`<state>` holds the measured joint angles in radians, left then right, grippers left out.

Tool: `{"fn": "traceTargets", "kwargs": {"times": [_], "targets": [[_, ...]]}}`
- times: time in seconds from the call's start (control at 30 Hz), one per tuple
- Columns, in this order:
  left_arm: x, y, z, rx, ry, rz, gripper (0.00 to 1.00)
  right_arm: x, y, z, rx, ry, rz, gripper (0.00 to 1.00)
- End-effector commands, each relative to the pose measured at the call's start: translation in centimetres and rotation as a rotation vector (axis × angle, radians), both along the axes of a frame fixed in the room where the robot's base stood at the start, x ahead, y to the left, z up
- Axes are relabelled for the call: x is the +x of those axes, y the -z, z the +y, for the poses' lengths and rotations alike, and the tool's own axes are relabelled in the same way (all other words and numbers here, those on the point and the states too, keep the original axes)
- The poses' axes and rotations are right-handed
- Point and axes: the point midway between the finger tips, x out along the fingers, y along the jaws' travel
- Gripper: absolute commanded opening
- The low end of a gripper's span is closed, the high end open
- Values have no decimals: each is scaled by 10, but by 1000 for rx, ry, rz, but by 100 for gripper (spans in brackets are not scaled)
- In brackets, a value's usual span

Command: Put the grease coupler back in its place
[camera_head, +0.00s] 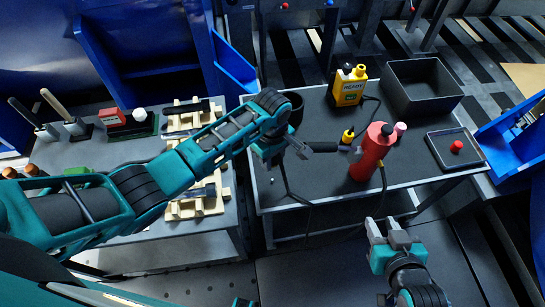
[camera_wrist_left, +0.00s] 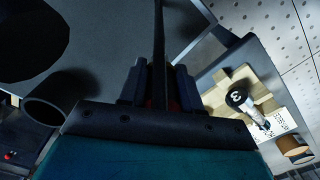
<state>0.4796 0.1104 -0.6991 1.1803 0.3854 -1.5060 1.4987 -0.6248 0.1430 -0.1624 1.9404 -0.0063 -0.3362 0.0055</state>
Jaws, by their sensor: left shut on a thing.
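My left gripper (camera_head: 306,149) is shut on a slim dark part (camera_head: 326,147), which appears to be the grease coupler. It is held above the dark-topped table, pointing right toward the red cylinder (camera_head: 372,153). A thin black hose (camera_head: 310,204) loops from below my left gripper toward the red cylinder's base. In the left wrist view a dark rod (camera_wrist_left: 158,45) runs up from between the fingers, with a little red behind it. The fingers hide its gripped end. My right gripper (camera_head: 390,233) is open and empty, low in front of the table.
The table (camera_head: 325,180) also holds a yellow box marked READY (camera_head: 350,86), a small yellow-and-black part (camera_head: 347,136), a black bin (camera_head: 420,86), a tray (camera_head: 437,151) with a red knob (camera_head: 456,146), and a black cup (camera_head: 296,108). Wooden cradles (camera_head: 185,211) stand left.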

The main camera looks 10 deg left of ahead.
Motion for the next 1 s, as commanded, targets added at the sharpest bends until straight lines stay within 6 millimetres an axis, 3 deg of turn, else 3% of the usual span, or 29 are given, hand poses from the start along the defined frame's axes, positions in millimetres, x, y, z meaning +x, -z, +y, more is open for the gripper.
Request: {"fn": "traceTargets", "kwargs": {"times": [0.27, 0.47, 1.0], "targets": [[0, -1, 0, -1, 0, 0, 0, 0, -1, 0, 0, 0, 0, 37], [0, -5, 0, -2, 0, 0, 0, 0, -12, 0, 0, 0, 0, 37], [0, 49, 0, -3, 1, 0, 0, -1, 23, 0, 0, -1, 2, 37]]}}
